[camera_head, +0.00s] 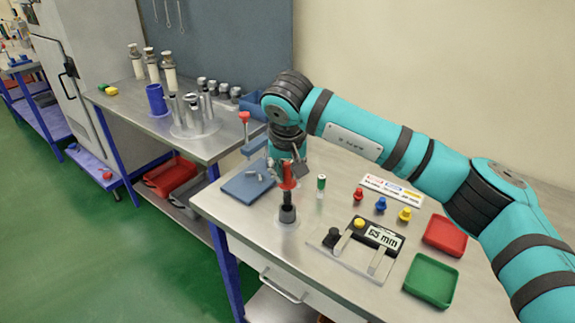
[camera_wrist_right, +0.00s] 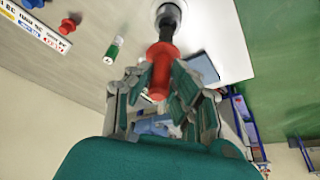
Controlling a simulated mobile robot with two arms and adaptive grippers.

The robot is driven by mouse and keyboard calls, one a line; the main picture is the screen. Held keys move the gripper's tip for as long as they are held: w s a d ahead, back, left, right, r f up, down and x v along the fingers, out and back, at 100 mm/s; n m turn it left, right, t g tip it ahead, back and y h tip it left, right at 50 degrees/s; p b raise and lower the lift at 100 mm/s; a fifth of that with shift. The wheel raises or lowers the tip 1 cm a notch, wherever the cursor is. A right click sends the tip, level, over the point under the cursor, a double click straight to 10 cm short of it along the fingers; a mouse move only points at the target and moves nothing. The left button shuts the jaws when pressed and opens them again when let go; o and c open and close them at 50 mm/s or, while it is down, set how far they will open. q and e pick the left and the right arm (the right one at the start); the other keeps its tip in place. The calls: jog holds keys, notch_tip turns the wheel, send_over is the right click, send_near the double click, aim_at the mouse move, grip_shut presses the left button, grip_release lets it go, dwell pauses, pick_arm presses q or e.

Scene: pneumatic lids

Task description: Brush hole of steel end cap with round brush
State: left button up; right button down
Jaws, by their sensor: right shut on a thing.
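My right gripper (camera_head: 288,172) is shut on the red handle of the round brush (camera_head: 287,182), which points down, close to upright. The brush also shows in the right wrist view (camera_wrist_right: 161,68), with its red handle between the fingers. Its dark lower end meets the opening of the grey steel end cap (camera_head: 288,214), which stands on the table's front left part. The cap's ring shows in the right wrist view (camera_wrist_right: 168,12) around the dark end. The brush tip is hidden, so I cannot tell how deep it sits. My left gripper is not in view.
A green-and-white bottle (camera_head: 321,184) stands to the right. A gauge reading 55 mm (camera_head: 384,236), coloured knobs, a red tray (camera_head: 445,236) and a green tray (camera_head: 431,281) lie further right.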

jog(key=shift+w+f, duration=0.1)
jog(key=shift+f, duration=0.2)
pick_arm(q)
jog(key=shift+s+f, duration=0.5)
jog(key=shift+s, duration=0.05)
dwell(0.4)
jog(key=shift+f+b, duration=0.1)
jog(key=shift+b, duration=0.25)
pick_arm(e)
jog(key=shift+f, duration=0.1)
